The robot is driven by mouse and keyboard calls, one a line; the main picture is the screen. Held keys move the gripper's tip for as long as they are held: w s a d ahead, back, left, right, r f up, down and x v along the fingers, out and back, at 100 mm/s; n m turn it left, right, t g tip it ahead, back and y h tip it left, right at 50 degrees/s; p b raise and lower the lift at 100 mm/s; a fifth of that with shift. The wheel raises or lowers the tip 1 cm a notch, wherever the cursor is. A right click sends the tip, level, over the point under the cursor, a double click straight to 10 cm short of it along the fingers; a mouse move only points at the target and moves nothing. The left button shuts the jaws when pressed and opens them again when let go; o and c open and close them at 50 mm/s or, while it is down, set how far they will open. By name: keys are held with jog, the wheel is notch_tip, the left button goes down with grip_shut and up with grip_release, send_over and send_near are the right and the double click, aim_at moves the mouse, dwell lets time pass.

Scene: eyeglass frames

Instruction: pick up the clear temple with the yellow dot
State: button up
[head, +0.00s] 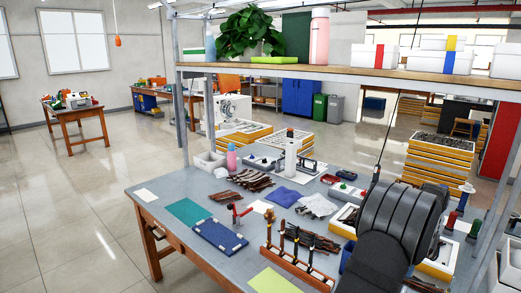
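I cannot make out a clear temple with a yellow dot at this size. A whitish, translucent-looking heap (318,205) lies on the workbench (165,188), right of a blue cloth; its pieces are too small to tell apart. A pile of brown, temple-like pieces (250,180) lies further back, and another dark brown pile (312,239) lies nearer. My dark grey arm covers the right front of the bench and hides what lies behind it. My gripper's fingers are not visible.
A blue mat (219,237), a teal mat (188,211) and a red-handled clamp (239,214) lie at the left. A brown rack with uprights (296,268) stands in front. A shelf (350,75) overhangs the back.

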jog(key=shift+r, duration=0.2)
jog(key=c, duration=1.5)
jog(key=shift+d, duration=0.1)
